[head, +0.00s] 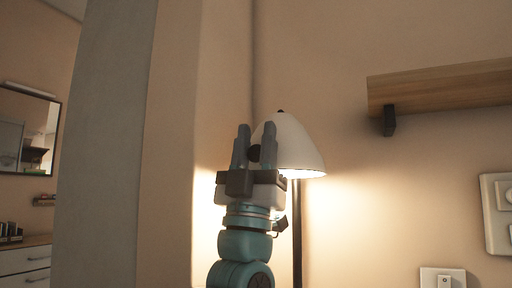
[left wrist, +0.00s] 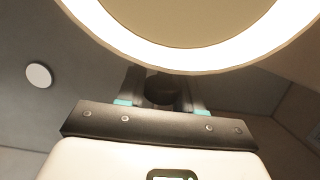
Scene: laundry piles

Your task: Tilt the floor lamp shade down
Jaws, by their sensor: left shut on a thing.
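The floor lamp's white dome shade (head: 297,148) stands in the middle of the head view, its lit opening facing down, on a thin dark pole (head: 297,230). My left gripper (head: 255,140) is up against the left side of the shade. Its two fingers are shut on a dark round knob (head: 254,153) at the shade's side. In the left wrist view the shade's bright rim (left wrist: 180,55) fills the top, and the dark knob (left wrist: 160,90) sits between the fingers. My right gripper is in neither view.
A wooden shelf (head: 440,88) with a dark bracket (head: 389,120) is on the wall to the right. Switch plates (head: 497,214) are at the lower right. A wall corner (head: 175,150) rises close on the left, with a mirror (head: 28,130) beyond it.

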